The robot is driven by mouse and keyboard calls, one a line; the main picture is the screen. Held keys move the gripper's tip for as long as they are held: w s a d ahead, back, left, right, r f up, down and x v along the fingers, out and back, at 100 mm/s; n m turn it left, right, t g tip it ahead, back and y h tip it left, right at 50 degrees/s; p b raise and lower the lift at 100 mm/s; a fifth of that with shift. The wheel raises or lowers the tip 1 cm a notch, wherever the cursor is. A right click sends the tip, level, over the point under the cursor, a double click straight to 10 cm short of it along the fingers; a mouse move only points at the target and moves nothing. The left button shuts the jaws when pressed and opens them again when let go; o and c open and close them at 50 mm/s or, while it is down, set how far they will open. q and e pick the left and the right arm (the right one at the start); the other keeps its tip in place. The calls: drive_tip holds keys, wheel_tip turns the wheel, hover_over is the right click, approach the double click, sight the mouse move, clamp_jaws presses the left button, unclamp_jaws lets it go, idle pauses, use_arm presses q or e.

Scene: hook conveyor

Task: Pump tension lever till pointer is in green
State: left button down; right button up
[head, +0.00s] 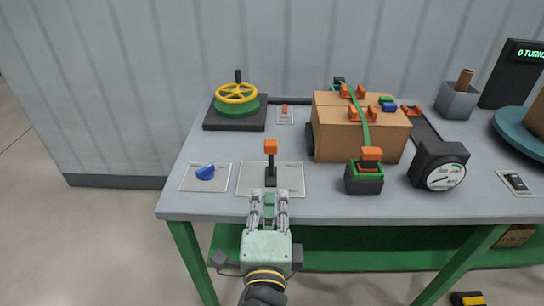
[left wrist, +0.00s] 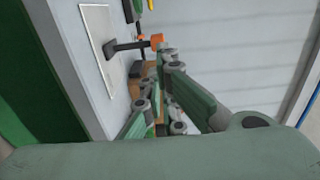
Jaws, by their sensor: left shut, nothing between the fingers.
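A black lever with an orange knob (head: 271,148) stands upright on a pale plate (head: 289,178) near the table's front edge. It also shows in the left wrist view, with its orange knob (left wrist: 157,41) beyond the fingers. My left gripper (head: 269,197) is shut and empty, just in front of the lever's base and apparently apart from it. Its fingers show in the left wrist view (left wrist: 157,78). A black gauge (head: 443,172) with a white dial faces forward at the right; its pointer and any green zone are too small to read. My right gripper is out of view.
A strapped cardboard box (head: 335,140) stands behind, with a black-and-green device with an orange top (head: 364,180) in front of it. A yellow handwheel (head: 237,93) is at the back left. A blue knob (head: 205,172) sits left of the lever. The table's front left corner is clear.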

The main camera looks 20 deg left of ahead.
use_arm(q)
drive_tip(key=p, duration=0.3)
approach(272, 139)
drive_tip(key=w, duration=0.2)
drive_tip(key=shift+w+a+f, duration=0.3)
drive_tip(key=shift+a+f, duration=0.05)
drive_tip(key=shift+f, duration=0.05)
drive_tip(key=shift+w+a+f, duration=0.1)
drive_tip(key=shift+w+a, duration=0.1)
drive_tip(key=shift+w, duration=0.5)
drive_tip(key=shift+w+r+p, duration=0.15)
drive_tip(key=shift+r+p, duration=0.2)
drive_tip(key=shift+p, duration=0.8)
drive_tip(key=shift+w+a+f+g+p, duration=0.1)
drive_tip(key=shift+f+g+p, duration=0.05)
drive_tip(key=shift+g+p, duration=0.15)
drive_tip(key=w+g+p, duration=0.1)
drive_tip(key=p, duration=0.2)
drive_tip(key=w+r+g+p, duration=0.1)
drive_tip(key=p, duration=0.3)
drive_tip(key=shift+a+r+h, duration=0.15)
drive_tip(key=shift+a+h, duration=0.1)
drive_tip(key=shift+h, duration=0.15)
drive_tip(key=shift+w+a+f+p, duration=0.15)
drive_tip(key=shift+w+f+p, duration=0.1)
drive_tip(key=shift+w+p, duration=0.35)
drive_tip(key=shift+x, duration=1.4)
drive_tip(key=shift+a+r, duration=0.1)
drive_tip(key=shift+r, duration=0.2)
